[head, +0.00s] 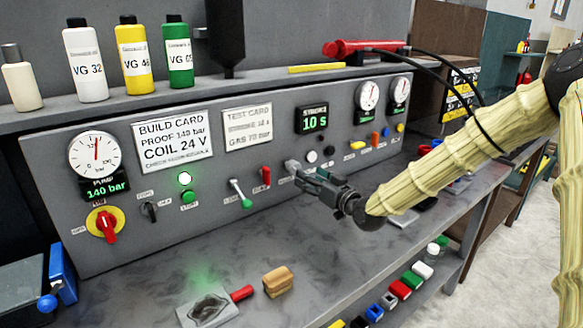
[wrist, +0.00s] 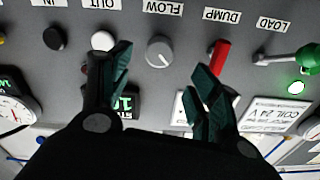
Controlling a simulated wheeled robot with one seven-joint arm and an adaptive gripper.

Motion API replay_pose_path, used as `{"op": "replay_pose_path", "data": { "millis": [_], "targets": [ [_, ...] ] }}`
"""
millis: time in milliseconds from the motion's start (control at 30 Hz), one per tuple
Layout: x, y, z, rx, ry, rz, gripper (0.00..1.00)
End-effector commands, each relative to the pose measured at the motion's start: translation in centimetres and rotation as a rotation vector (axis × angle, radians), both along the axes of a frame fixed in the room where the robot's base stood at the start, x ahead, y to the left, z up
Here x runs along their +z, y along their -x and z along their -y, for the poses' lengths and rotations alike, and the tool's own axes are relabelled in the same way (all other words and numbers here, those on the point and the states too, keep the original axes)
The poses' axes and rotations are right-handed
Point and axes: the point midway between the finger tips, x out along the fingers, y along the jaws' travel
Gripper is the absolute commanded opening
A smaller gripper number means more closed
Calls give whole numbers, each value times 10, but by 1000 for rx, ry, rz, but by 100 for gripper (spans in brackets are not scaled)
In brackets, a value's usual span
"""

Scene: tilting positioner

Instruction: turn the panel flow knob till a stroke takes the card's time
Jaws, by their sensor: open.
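The grey round flow knob (wrist: 158,50) sits on the panel under a FLOW label in the wrist view, which is upside down. My gripper (wrist: 163,78) is open, with dark green fingers spread to either side of the knob and no clear contact. The stroke display (head: 314,119) reads 10 s. The test card (head: 248,127) has a stroke line whose figure is too blurred to read surely.
The red dump lever (wrist: 220,57) and the white OUT button (wrist: 103,41) flank the knob. The green-tipped load lever (head: 241,194) is further left. The pump gauge (head: 95,154) reads 140 bar below it.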

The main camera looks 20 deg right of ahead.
Motion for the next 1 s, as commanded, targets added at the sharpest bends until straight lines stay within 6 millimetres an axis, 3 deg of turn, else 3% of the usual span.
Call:
{"op": "replay_pose_path", "data": {
  "millis": [200,500,700,1000],
  "targets": [
    [-9,-45,-13,2,3,-13,62],
    [-10,-84,-26,1,2,-13,62],
    [-11,-96,-30,0,1,-14,62],
    [-11,-97,-30,1,1,-14,62]
  ]
}}
